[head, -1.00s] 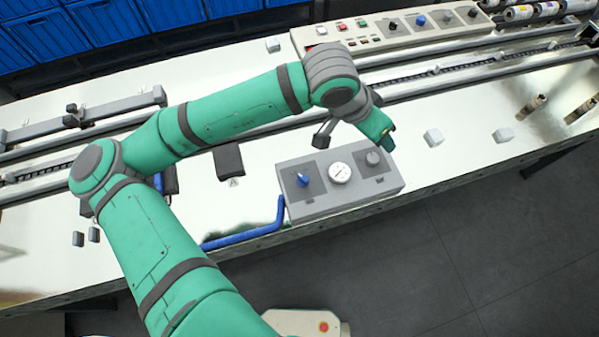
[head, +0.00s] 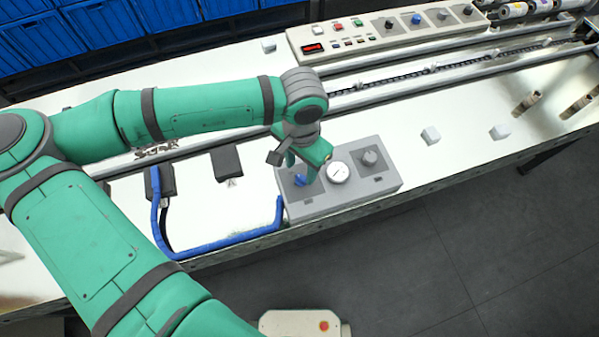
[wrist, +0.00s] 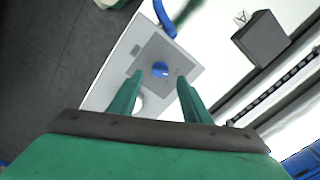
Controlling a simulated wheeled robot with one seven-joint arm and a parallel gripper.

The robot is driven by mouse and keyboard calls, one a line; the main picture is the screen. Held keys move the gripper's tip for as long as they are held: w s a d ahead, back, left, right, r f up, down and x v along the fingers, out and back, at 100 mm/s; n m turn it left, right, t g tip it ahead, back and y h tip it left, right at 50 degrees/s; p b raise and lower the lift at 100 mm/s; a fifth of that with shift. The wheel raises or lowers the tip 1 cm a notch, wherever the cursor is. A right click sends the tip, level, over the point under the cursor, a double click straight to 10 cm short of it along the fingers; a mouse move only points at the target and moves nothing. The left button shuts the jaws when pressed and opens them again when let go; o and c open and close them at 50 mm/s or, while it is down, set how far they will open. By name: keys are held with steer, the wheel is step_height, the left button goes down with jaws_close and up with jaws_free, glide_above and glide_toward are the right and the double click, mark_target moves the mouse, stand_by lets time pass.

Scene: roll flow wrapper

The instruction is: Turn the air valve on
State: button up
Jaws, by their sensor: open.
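The air panel is a grey box (head: 345,198) on the front edge of the white bench. Its blue valve knob (head: 299,181) is on the left, partly hidden by my gripper in the head view. The knob also shows in the wrist view (wrist: 160,69), just beyond and between my fingertips. A round white gauge (head: 339,172) is in the middle of the box and a grey knob (head: 370,158) on its right. My gripper (head: 302,170) is open and points down over the blue knob. The wrist view shows its two fingers apart with nothing between them (wrist: 158,98); I cannot tell whether they touch the knob.
A blue hose (head: 225,242) runs from the box's left side along the bench. A long control panel (head: 390,32) and the conveyor rails lie farther back. Small white blocks (head: 430,135) sit to the right.

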mark_target(301, 178)
steer(key=shift+f, duration=2.15)
